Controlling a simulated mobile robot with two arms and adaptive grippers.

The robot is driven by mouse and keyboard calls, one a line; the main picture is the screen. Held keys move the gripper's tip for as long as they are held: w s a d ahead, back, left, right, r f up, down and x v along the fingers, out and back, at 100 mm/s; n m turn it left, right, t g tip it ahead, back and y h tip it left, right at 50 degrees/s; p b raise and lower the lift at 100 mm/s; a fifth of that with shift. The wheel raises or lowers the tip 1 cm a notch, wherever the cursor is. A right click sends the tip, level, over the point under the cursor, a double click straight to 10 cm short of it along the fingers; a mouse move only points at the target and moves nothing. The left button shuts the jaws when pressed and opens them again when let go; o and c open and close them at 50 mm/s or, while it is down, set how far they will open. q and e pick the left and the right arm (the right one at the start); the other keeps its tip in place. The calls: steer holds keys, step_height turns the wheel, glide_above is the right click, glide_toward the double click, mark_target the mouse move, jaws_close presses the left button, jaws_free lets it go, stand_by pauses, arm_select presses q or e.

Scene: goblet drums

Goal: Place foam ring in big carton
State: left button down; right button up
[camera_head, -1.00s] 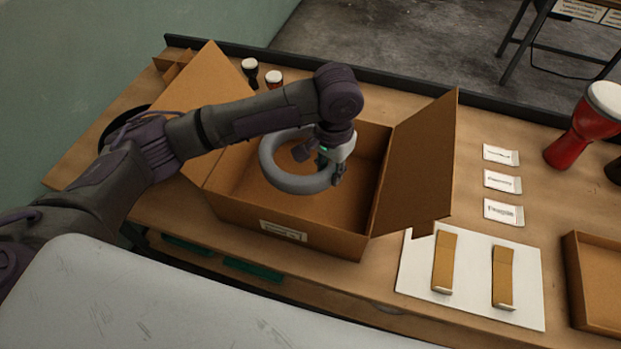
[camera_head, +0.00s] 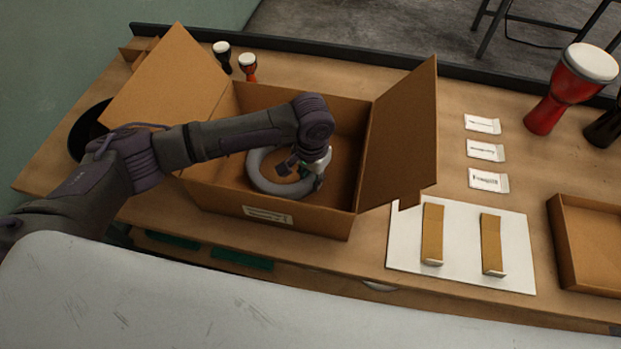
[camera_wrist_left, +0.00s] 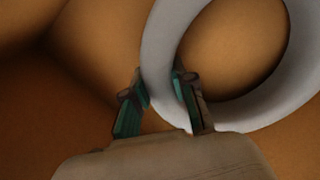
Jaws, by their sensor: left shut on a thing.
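The grey foam ring (camera_head: 262,179) is inside the big carton (camera_head: 330,222), low between its walls. The carton stands open on the table with side flaps spread. My left gripper (camera_head: 303,170) reaches down into the carton and is shut on the ring's right side. In the left wrist view the two fingers (camera_wrist_left: 161,92) pinch the band of the foam ring (camera_wrist_left: 158,40), with brown cardboard around it. I cannot tell whether the ring touches the carton floor. Part of the ring is hidden by the gripper and arm. My right gripper is not in view.
Two small drums (camera_head: 248,66) stand behind the carton. A red goblet drum (camera_head: 560,95) stands at the right. White packets (camera_head: 486,151) lie right of the carton, beside a white board (camera_head: 460,240) with cardboard strips. A shallow box (camera_head: 570,262) sits at the right edge.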

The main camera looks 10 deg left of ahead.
arm_select(q)
steer(key=shift+f, duration=0.65)
steer(key=c, duration=1)
jaws_free()
steer(key=shift+o, duration=0.2)
step_height(320, 180, up, 12)
steer(key=shift+b, duration=0.45)
steer(key=shift+r, duration=0.1)
